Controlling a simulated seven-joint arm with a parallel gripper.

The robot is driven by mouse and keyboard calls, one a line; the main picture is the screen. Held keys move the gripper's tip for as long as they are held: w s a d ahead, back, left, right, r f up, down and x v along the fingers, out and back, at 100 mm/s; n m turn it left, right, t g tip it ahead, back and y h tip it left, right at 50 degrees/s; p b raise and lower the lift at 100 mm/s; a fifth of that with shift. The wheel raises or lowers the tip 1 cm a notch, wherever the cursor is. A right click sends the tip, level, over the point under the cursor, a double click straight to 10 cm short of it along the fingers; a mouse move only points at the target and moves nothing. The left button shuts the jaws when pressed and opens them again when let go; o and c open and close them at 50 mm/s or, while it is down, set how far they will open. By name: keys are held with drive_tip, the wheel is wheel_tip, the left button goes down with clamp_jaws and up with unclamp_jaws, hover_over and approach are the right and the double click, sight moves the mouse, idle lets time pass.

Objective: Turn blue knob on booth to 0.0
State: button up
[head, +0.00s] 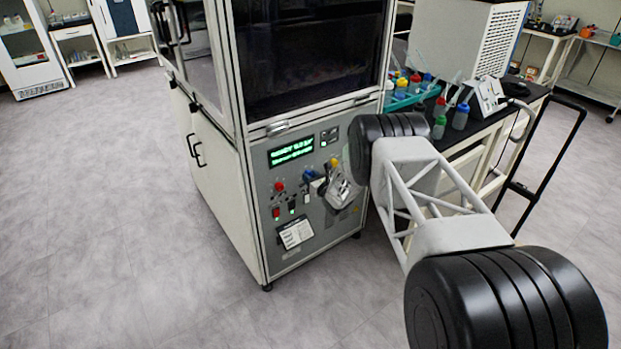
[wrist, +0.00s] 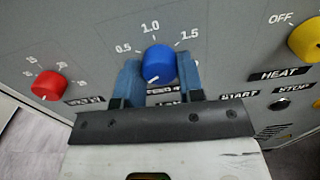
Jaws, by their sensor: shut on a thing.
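The booth (head: 262,234) is a grey-white cabinet with a dark window and a control panel on its lower front. The blue knob (wrist: 159,62) is on this panel, with 0.5, 1.0 and 1.5 printed around its top. A small white mark on the knob's face sits at its lower edge. My gripper (wrist: 158,79) has one blue-grey finger on each side of the knob and is shut on it. In the head view the blue knob (head: 308,174) is partly hidden by my gripper (head: 318,185). The lower scale is hidden by the gripper.
A red knob (wrist: 48,85) is left of the blue one, and a yellow knob (wrist: 307,40) marked OFF is to the right, above START and STOP labels. A green display (head: 291,151) is above the knobs. A bench with bottles (head: 460,117) stands right of the booth.

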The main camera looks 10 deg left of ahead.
drive_tip(key=o, duration=0.9)
drive_tip(key=shift+s, duration=0.1)
drive_tip(key=shift+v, duration=3.85)
drive_tip(key=shift+r, duration=0.1)
